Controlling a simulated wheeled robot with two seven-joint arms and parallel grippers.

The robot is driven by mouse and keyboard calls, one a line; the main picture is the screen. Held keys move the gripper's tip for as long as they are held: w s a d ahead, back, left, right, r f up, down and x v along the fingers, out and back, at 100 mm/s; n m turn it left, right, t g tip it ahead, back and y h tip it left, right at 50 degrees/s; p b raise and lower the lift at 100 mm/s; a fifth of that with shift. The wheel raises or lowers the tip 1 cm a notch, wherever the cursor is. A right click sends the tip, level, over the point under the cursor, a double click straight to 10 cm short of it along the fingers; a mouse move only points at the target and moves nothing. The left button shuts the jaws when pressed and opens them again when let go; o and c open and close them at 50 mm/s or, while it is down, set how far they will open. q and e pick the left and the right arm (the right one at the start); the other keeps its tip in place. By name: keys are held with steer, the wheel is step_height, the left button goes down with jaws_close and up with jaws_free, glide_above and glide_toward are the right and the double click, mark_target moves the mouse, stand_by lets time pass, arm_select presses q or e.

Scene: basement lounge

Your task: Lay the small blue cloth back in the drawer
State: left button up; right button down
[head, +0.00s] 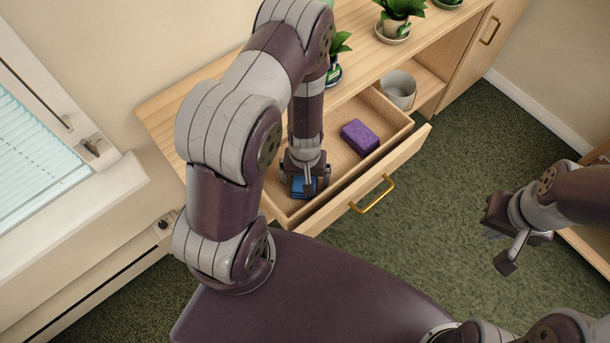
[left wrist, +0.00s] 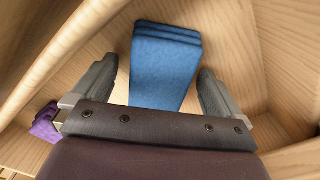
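The small blue cloth (head: 304,186) lies folded in the left part of the open wooden drawer (head: 345,195). My left gripper (head: 305,180) reaches down into the drawer, just over the cloth, and partly covers it in the head view. In the left wrist view, the layered blue cloth (left wrist: 165,60) shows between the two spread fingers of my left gripper (left wrist: 157,85), with a visible gap at its left side. That gripper looks open. My right gripper (head: 490,215) hangs over the green carpet at the right, away from the drawer. Its fingertips are too small to read.
A purple block, like a sponge (head: 360,137), lies in the drawer right of the cloth. A gold handle (head: 372,194) sticks out from the drawer front. Potted plants (head: 396,15) stand on the cabinet top, and a grey pot (head: 398,89) is on the shelf beside the drawer.

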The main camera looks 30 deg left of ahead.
arm_select(q)
step_height(320, 180, up, 12)
steer(key=p, duration=0.8)
step_height(320, 180, up, 12)
steer(key=m+t, duration=0.1)
steer(key=m, duration=0.2)
glide_above(313, 180)
steer(key=s+r+m, duration=0.1)
steer(key=s+r, duration=0.3)
steer(key=r, duration=0.2)
steer(key=shift+s+r+m, duration=0.25)
steer(key=shift+r+m, duration=0.1)
steer(key=shift+m, duration=0.05)
steer(key=shift+w+d, duration=0.1)
steer(key=shift+w, duration=0.05)
